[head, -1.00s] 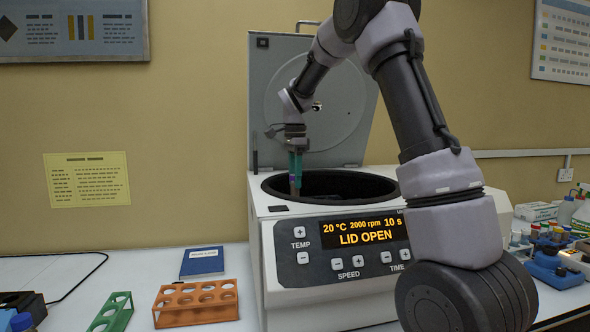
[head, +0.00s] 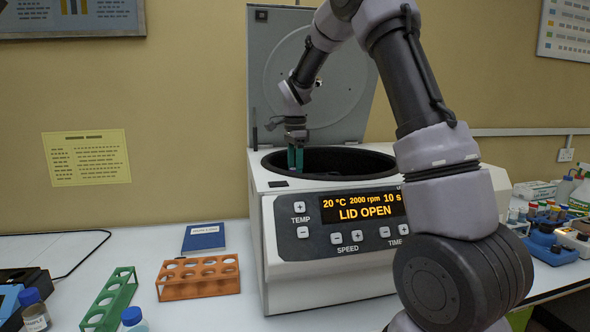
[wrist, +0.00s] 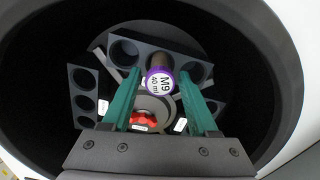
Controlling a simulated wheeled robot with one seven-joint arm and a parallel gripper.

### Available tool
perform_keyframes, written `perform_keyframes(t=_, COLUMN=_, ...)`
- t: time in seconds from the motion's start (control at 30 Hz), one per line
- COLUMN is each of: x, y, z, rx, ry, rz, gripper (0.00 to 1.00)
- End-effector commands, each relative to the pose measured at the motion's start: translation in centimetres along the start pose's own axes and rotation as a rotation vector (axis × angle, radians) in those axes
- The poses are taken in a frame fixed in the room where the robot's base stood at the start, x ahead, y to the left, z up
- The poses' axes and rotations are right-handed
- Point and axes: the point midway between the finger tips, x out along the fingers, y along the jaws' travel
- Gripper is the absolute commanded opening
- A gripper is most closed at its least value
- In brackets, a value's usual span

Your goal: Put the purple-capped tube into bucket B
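The purple-capped tube (wrist: 159,81), with a white label reading M9 60 ml, shows in the wrist view inside the centrifuge. Its body is at the middle of the far dark bucket (wrist: 148,44), between two empty holes, and appears to be in that bucket's middle hole. My gripper (wrist: 160,88) is inside the centrifuge opening, its green fingers apart, with gaps on both sides of the cap. In the head view my gripper (head: 295,160) points down at the bowl's left side; the tube is hidden there. I cannot read which bucket is B.
The centrifuge (head: 345,290) has its lid (head: 285,90) up and its display reads LID OPEN. Another bucket (wrist: 83,100) and a red rotor knob (wrist: 143,120) show inside. An orange rack (head: 199,288), a green rack (head: 108,300) and a blue book (head: 204,237) lie left.

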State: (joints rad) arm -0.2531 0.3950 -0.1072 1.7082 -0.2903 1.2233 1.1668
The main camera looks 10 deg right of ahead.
Motion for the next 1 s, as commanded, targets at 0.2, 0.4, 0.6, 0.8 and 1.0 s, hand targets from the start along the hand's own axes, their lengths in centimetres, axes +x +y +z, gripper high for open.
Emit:
perform_keyframes(t=0.2, x=0.0, y=0.0, z=0.0, rx=0.0, ry=0.0, rz=0.0, gripper=0.76)
perform_keyframes(t=0.4, x=-0.5, y=0.0, z=0.0, rx=0.0, ry=0.0, rz=-0.001, gripper=0.76)
perform_keyframes(t=0.6, x=-3.7, y=-0.1, z=0.0, rx=0.0, ry=0.0, rz=-0.005, gripper=0.76)
perform_keyframes(t=0.8, x=-7.7, y=-0.1, z=0.0, rx=0.0, ry=0.0, rz=-0.003, gripper=0.76)
perform_keyframes(t=1.0, x=-10.2, y=0.0, z=0.0, rx=0.0, ry=0.0, rz=-0.001, gripper=0.76)
